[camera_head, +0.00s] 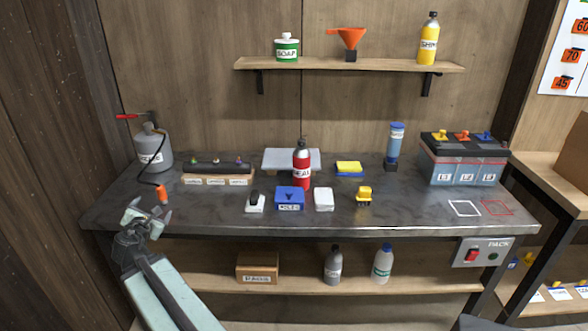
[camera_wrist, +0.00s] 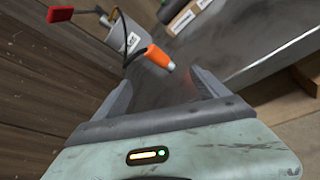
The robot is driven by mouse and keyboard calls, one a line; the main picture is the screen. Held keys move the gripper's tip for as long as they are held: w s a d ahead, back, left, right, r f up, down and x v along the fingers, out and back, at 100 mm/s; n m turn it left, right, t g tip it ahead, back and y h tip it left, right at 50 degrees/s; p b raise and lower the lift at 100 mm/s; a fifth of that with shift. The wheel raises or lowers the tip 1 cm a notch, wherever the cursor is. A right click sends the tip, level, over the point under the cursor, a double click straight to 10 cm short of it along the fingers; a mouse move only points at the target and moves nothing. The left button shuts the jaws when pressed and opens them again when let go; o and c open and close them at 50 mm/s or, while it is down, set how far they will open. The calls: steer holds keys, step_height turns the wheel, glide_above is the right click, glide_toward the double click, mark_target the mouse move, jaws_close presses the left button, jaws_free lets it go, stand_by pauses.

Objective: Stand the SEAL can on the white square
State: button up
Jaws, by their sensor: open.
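The SEAL can (camera_head: 302,166) is a red can with a dark top and a white label. It stands upright near the middle of the bench, in front of a grey plate. The white square (camera_head: 464,208) is an outline on the right of the bench top, and it is empty. My gripper (camera_head: 147,213) is open and empty at the bench's left front, far left of the can. In the wrist view my gripper (camera_wrist: 160,88) has its jaws apart, with an orange-tipped nozzle (camera_wrist: 160,57) beyond them. The can is not in the wrist view.
A grey canister (camera_head: 152,150) with a hose stands at the back left. A blue box (camera_head: 289,198), a white block (camera_head: 324,199) and a yellow item (camera_head: 364,196) sit near the can. A battery (camera_head: 465,160) stands behind the white square. A red square (camera_head: 497,208) lies beside it.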

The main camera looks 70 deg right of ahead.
steer(key=s+d+r+g+h, duration=0.2)
steer(key=s+d, duration=0.5)
steer(key=d, duration=0.3)
steer(key=s+d+r+g+h, duration=0.1)
steer(key=s+d+r, duration=0.1)
steer(key=s+d, duration=0.65)
steer(key=n+g+h, duration=0.2)
steer(key=g+h, duration=0.1)
steer(key=g, duration=0.1)
glide_toward(299, 159)
steer(key=d, duration=0.6)
steer(key=shift+w+d, duration=0.1)
steer(key=shift+w, duration=0.2)
steer(key=shift+w+d+t, duration=0.15)
steer(key=shift+d, duration=0.3)
steer(key=shift+w+d+t, duration=0.15)
steer(key=shift+w+d, duration=0.05)
steer(key=shift+d, duration=0.3)
steer(key=shift+s+d, duration=0.2)
steer(key=shift+d, duration=0.1)
steer(key=shift+m, duration=0.3)
steer(key=d, duration=0.4)
steer(key=shift+d, duration=0.25)
steer(key=shift+w+d, duration=0.1)
steer(key=shift+d, duration=0.2)
steer(key=shift+w+a, duration=0.1)
steer(key=shift+a, duration=0.05)
steer(key=shift+w, duration=0.1)
jaws_close()
